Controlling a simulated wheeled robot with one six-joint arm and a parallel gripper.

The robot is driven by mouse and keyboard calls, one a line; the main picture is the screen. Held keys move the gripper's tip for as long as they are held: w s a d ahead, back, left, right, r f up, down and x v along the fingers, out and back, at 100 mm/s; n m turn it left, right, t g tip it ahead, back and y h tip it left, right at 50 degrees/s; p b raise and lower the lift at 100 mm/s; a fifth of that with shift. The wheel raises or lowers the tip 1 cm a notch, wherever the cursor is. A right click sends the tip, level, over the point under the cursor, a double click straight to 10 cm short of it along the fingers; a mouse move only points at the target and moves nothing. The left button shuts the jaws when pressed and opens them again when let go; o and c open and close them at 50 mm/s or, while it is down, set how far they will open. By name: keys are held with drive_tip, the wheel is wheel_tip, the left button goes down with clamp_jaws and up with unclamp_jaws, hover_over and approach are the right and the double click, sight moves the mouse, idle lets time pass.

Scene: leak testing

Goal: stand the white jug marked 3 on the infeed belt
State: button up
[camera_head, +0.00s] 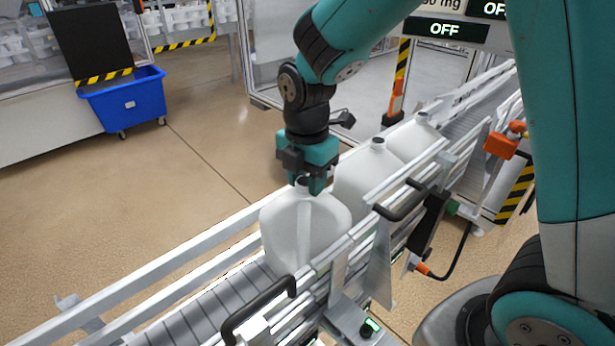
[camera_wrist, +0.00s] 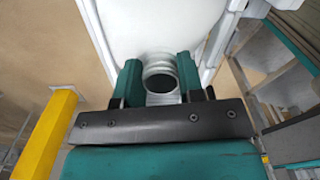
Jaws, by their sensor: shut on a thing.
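A white jug (camera_head: 303,228) stands upright between the rails of the infeed belt (camera_head: 205,318), as the nearest of the jugs there. My gripper (camera_head: 308,184) is above it, shut on its neck. In the wrist view, my gripper's two teal fingers (camera_wrist: 160,82) sit on either side of the jug's round open neck (camera_wrist: 161,77). The white body of the jug (camera_wrist: 150,28) fills the top of that view. I cannot see a number on the jug, so I cannot tell its marking.
Two more white jugs (camera_head: 368,172) (camera_head: 412,142) stand behind it on the line. Metal guard rails (camera_head: 150,291) run along both sides of the belt. Black handles (camera_head: 258,308) stick out on the near side. A blue bin (camera_head: 126,99) stands far left on open floor.

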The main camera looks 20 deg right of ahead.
drive_tip(key=shift+f, duration=0.2)
drive_tip(key=o, duration=0.9)
wheel_tip(320, 180, up, 18)
drive_tip(key=f+b, duration=0.1)
drive_tip(key=b, duration=0.2)
drive_tip(key=s+a+f+m+y, duration=0.1)
drive_tip(key=s+f+m, duration=0.2)
drive_tip(key=s+m, duration=0.2)
drive_tip(key=s+a+f+m+y, duration=0.1)
drive_tip(key=s+a+f+m, duration=0.1)
drive_tip(key=s+f+m, duration=0.2)
drive_tip(key=s+a+f+m+y, duration=0.2)
drive_tip(key=s+f+m, duration=0.1)
drive_tip(key=s+m, duration=0.4)
drive_tip(key=shift+s+f+m+b, duration=0.15)
drive_tip(key=shift+s+m+b, duration=0.25)
drive_tip(key=shift+s, duration=1)
